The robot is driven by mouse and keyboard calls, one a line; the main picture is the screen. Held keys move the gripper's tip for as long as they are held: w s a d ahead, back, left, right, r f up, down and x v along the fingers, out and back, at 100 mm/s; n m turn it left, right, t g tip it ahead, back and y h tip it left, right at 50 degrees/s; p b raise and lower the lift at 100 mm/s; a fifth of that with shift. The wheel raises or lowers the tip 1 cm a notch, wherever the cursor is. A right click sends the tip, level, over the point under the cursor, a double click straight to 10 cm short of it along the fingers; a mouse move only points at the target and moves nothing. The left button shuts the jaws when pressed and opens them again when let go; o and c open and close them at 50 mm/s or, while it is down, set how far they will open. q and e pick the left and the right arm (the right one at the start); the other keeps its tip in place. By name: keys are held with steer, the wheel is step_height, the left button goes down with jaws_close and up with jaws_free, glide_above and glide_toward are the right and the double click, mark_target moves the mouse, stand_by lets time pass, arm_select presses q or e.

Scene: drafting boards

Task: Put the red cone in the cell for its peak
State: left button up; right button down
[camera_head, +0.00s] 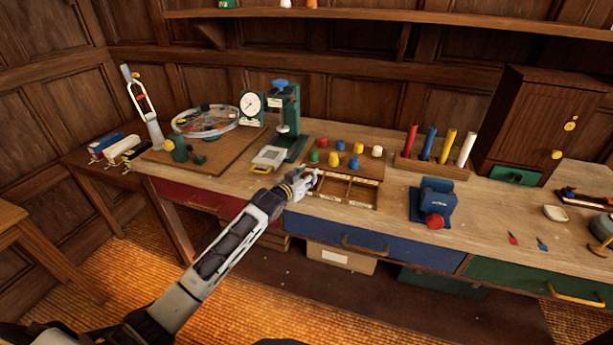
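Small coloured pieces stand on a wooden board behind a divided wooden tray (345,192) on the bench. The tray has several open cells with pale labels, unreadable here. My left gripper (308,181) is at the tray's left end, in front of the pieces. Its fingers are too small to tell open or shut. My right gripper is not in view.
A press (285,120) and a pale scale-like device (269,157) stand left of the tray. A blue device (433,198) stands to the right. A rack (432,168) of coloured rods is behind right. Bench space between tray and blue device is clear.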

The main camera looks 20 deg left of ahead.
arm_select(q)
steer(key=shift+o, duration=0.7)
steer(key=shift+s+r, duration=0.1)
steer(key=shift+s, duration=0.05)
steer(key=shift+v, duration=4.45)
steer(key=v, duration=0.2)
steer(key=shift+s+a+r, duration=0.1)
steer(key=shift+s+r, duration=0.05)
steer(key=shift+s, duration=0.25)
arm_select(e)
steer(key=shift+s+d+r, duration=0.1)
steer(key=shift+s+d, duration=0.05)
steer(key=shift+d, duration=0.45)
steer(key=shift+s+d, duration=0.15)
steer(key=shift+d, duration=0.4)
